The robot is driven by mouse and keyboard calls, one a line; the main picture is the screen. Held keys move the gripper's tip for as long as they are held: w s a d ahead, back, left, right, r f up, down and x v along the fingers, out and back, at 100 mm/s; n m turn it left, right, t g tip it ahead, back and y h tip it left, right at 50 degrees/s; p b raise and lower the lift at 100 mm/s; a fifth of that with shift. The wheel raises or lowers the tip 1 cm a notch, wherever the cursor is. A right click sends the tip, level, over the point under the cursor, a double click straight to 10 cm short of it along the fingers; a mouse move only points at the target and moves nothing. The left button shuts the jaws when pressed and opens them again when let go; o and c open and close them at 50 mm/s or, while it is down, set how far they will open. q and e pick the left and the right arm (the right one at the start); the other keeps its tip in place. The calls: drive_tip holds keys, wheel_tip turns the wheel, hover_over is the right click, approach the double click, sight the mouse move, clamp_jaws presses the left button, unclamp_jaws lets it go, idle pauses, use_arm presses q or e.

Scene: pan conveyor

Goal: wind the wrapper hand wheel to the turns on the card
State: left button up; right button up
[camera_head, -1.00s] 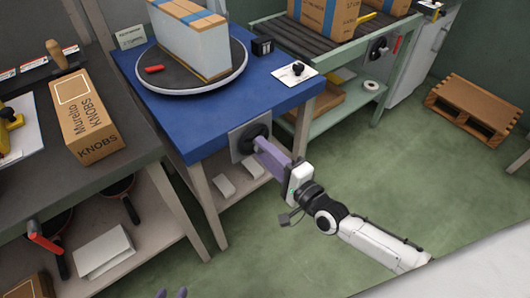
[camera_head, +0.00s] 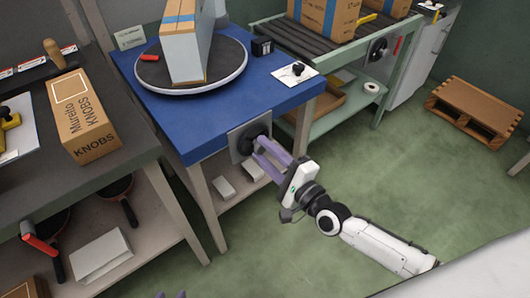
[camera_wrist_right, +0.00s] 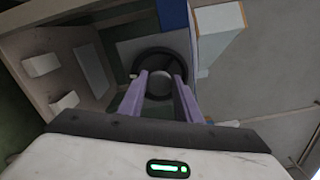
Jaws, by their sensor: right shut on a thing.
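The dark round hand wheel (camera_head: 249,138) sits on a grey plate (camera_head: 236,151) on the front of the blue bench; it also shows in the right wrist view (camera_wrist_right: 160,70). My right gripper (camera_head: 263,150) is shut on the wheel, with its two purple fingers on either side of the hub in the wrist view (camera_wrist_right: 161,84). The wrapper's round turntable (camera_head: 220,80) carries a tall blue-taped carton (camera_head: 185,52) and a red piece (camera_head: 150,57). A small card (camera_head: 130,38) stands at the bench's back left; its writing is too small to read. My left gripper (camera_head: 171,295) shows only its fingertips, apart, at the bottom edge.
A white plate with a black knob (camera_head: 295,72) lies on the blue bench (camera_head: 190,125). A grey table (camera_head: 40,180) at left holds a KNOBS box (camera_head: 88,118). A conveyor (camera_head: 320,45) with cartons stands behind. Open green floor and a pallet (camera_head: 475,108) are at right.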

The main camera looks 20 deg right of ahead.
drive_tip(key=shift+m+b, duration=0.55)
drive_tip(key=shift+m, duration=0.55)
drive_tip(key=shift+r+m, duration=0.1)
drive_tip(key=shift+m, duration=0.4)
drive_tip(key=shift+d+m+b, duration=0.1)
drive_tip(key=shift+m+b, duration=1.05)
drive_tip(key=shift+m, duration=0.75)
drive_tip(key=shift+c, duration=0.2)
idle(1.1)
drive_tip(key=o, duration=1)
drive_tip(key=shift+b+v, duration=0.3)
drive_tip(key=shift+v, duration=4.85)
drive_tip(key=shift+o, duration=0.3)
drive_tip(key=shift+r, duration=0.1)
